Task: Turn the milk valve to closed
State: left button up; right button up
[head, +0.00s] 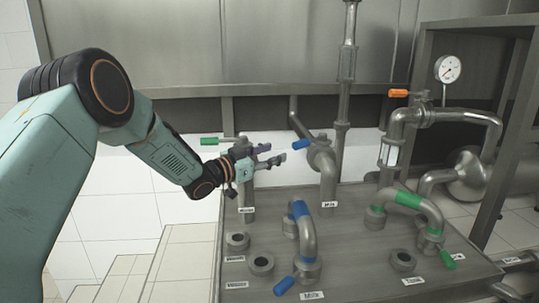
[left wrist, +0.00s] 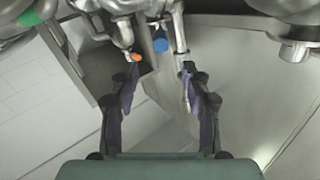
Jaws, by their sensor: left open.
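The milk valve has a blue handle (head: 284,286) at the foot of a bent pipe with a blue band (head: 300,209), at the front of the metal table. Its label (head: 312,295) reads Milk. The handle points down and left. My left gripper (head: 273,153) is open and empty, well above and behind this handle, near the back upright pipes. In the left wrist view the two fingers of my left gripper (left wrist: 160,72) stand apart. A blue handle (left wrist: 161,45) shows beyond them; I cannot tell which valve it belongs to. My right gripper is not in view.
Another blue handle (head: 302,145) sits on a back pipe, with a green handle (head: 209,141) left of it. A green handle (head: 447,257) is at right. Open pipe stubs (head: 261,263) stand on the table.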

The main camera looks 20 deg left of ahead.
aim_at(304, 147)
pick_arm(q)
jog(key=shift+c, duration=0.5)
jog(key=shift+m+h, duration=0.5)
jog(key=d+r, duration=0.1)
jog(key=d, duration=0.1)
jog(key=d+r, duration=0.2)
jog(key=c, duration=0.3)
jog(key=d, duration=0.2)
jog(key=s+d+r+m, duration=0.1)
jog(key=d, duration=0.1)
jog(key=d+m+y, duration=0.1)
jog(key=d, duration=0.1)
jog(key=shift+s+r, duration=0.2)
jog(key=shift+s, duration=0.1)
jog(key=c, duration=0.5)
jog(key=shift+s+d+m, duration=0.2)
jog(key=shift+s+m, duration=0.05)
jog(key=shift+m, duration=0.25)
grip_shut()
jog(key=shift+w+a+f+m+t+y+b, duration=0.2)
jog(key=shift+w+a+f+m+y, duration=0.45)
jog(key=shift+w+m, duration=0.75)
jog(key=shift+w+a+f+m+t+y+b, duration=0.15)
jog(key=shift+w+a+f+m+y, duration=0.5)
jog(key=shift+w, duration=1.15)
jog(key=shift+w+a+f+m+t+y+b, duration=0.1)
jog(key=shift+w+a+f+m+y+b, duration=0.2)
jog(key=shift+w+f+m+y, duration=0.9)
